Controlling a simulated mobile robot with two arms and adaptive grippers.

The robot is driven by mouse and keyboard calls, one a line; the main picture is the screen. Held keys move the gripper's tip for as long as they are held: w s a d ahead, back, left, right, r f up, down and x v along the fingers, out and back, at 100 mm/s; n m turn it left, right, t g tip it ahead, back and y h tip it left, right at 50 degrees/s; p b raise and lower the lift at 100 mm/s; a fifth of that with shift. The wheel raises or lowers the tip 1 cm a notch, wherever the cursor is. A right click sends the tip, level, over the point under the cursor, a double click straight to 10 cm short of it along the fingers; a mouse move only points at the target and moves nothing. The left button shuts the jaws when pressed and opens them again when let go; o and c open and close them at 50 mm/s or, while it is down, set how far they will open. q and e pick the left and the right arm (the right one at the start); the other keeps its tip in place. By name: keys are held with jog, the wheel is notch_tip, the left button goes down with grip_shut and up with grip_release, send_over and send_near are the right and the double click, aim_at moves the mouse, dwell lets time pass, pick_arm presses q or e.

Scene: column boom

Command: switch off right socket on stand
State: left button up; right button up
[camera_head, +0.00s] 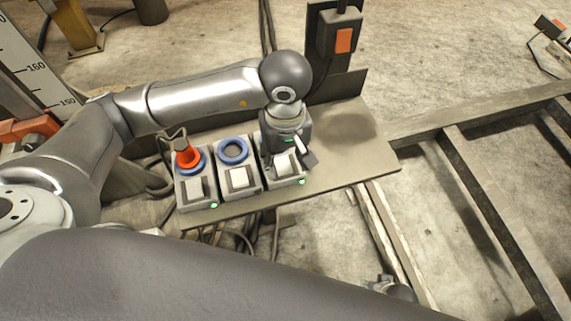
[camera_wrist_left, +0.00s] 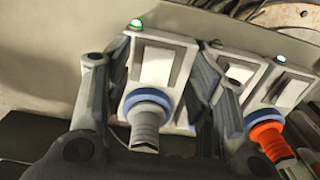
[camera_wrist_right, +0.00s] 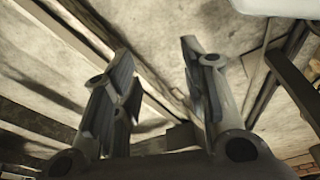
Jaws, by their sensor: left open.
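A stand plate (camera_head: 345,150) holds three grey socket boxes in a row. The right socket (camera_head: 291,180) has a pale rocker switch and a lit green lamp. In the left wrist view the right socket (camera_wrist_left: 184,55) is at centre left, with a grey plug (camera_wrist_left: 145,130) in its blue ring and its green lamp lit. My left gripper (camera_head: 290,150) is open above this socket, its fingers on either side; contact with the switch cannot be told. It hides much of the box in the head view. My right gripper (camera_wrist_right: 155,75) is open and empty, away from the stand.
The middle socket (camera_head: 239,180) shows an empty blue ring. The left socket (camera_head: 195,190) holds an orange plug (camera_head: 187,155) and has a lit green lamp. A post with an orange-switched box (camera_head: 340,35) rises behind the plate. Metal beams (camera_head: 490,190) lie at right.

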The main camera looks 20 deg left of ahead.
aim_at(285, 172)
pick_arm(q)
jog(key=shift+f, duration=1.55)
jog(key=shift+c, duration=0.3)
